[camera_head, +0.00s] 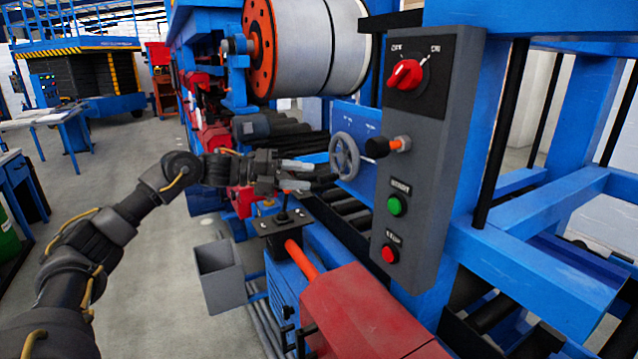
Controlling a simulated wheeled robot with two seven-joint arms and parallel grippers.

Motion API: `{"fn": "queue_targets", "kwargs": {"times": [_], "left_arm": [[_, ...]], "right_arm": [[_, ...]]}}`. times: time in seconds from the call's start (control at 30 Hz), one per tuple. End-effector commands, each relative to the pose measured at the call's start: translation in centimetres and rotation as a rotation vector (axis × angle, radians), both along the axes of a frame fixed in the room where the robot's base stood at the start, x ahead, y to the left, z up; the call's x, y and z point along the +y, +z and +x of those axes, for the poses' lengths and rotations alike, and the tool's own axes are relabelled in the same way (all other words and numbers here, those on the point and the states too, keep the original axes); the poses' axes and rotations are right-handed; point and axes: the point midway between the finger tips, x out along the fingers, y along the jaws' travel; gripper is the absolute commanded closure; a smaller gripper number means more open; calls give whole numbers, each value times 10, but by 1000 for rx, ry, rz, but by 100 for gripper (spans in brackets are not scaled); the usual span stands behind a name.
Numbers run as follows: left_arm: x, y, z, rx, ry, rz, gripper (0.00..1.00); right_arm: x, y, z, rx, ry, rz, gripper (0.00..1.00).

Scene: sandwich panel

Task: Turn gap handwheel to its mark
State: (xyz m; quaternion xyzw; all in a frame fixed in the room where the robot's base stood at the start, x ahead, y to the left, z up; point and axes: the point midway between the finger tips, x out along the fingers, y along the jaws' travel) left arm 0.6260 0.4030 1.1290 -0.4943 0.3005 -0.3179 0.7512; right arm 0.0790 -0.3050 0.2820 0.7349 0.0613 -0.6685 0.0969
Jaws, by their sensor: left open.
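The gap handwheel (345,156) is a small grey spoked wheel on the blue machine frame, just left of the grey control panel. Small pale marks show on the blue plate (356,124) above it, too small to read. My left gripper (325,177) reaches in from the left, its fingers pointing at the wheel's left lower rim. It is open. Whether the fingertips touch the rim I cannot tell. My right gripper does not show.
The grey control panel (432,150) carries a red rotary switch (405,74), a green button (397,206) and a red button (389,254). A black knob (377,148) sticks out near the wheel's right side. A joystick box (283,222) stands below my gripper.

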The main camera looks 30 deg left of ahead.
Motion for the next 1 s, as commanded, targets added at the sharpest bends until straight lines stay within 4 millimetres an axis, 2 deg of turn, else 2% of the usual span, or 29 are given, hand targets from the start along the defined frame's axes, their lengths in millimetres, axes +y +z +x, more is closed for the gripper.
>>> {"fn": "queue_targets", "kwargs": {"times": [0.1,0.3,1.0], "left_arm": [[17,0,-13,3,2,2,58],[32,4,-26,3,1,0,58],[34,6,-27,2,0,0,58]], "right_arm": [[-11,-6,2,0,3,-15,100],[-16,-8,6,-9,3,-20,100],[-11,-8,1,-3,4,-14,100]]}}
